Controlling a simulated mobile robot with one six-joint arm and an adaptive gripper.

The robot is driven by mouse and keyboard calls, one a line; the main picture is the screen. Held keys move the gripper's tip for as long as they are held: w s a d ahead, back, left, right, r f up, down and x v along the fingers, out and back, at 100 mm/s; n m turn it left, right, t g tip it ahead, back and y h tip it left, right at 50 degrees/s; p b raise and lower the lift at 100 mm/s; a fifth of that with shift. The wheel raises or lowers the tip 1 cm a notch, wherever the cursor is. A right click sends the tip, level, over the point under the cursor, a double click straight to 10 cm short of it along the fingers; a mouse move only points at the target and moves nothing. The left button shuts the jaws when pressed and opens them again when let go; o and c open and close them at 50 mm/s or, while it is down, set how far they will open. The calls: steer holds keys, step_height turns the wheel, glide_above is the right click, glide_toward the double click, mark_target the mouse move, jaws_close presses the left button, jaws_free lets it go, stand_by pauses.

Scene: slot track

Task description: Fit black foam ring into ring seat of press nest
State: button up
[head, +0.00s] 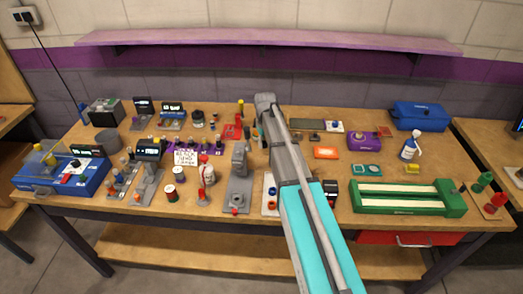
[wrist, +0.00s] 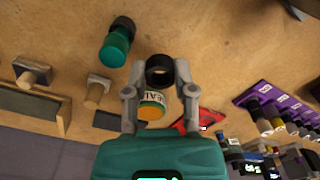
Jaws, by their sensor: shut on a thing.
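My gripper (wrist: 160,68) is shut on the black foam ring (wrist: 160,76) in the wrist view, with one finger on each side of it. The ring is held above the wooden table, its hole partly facing the camera. In the head view my arm reaches over the middle of the table and hides the gripper and ring. A grey fixture with an upright column and a flat base (head: 238,188) stands left of my arm; it may be the press nest, but its ring seat cannot be made out.
An orange-lidded jar (wrist: 152,108) stands below the ring in the wrist view, with a red part (wrist: 190,121) beside it. A green piece with a dark cap (wrist: 117,46) lies nearby. A green tray fixture (head: 408,197) and a blue machine (head: 60,176) occupy the table's sides.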

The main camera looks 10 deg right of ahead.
mark_target(264, 153)
steer(key=shift+w+f+b, duration=0.5)
steer(key=shift+f+b, duration=0.15)
steer(key=shift+b, duration=0.05)
steer(key=shift+f+b, duration=1.35)
steer(key=shift+f, duration=0.05)
steer(key=shift+f, duration=0.1)
steer(key=o, duration=0.7)
step_height(264, 153, up, 12)
steer(key=p, duration=1.2)
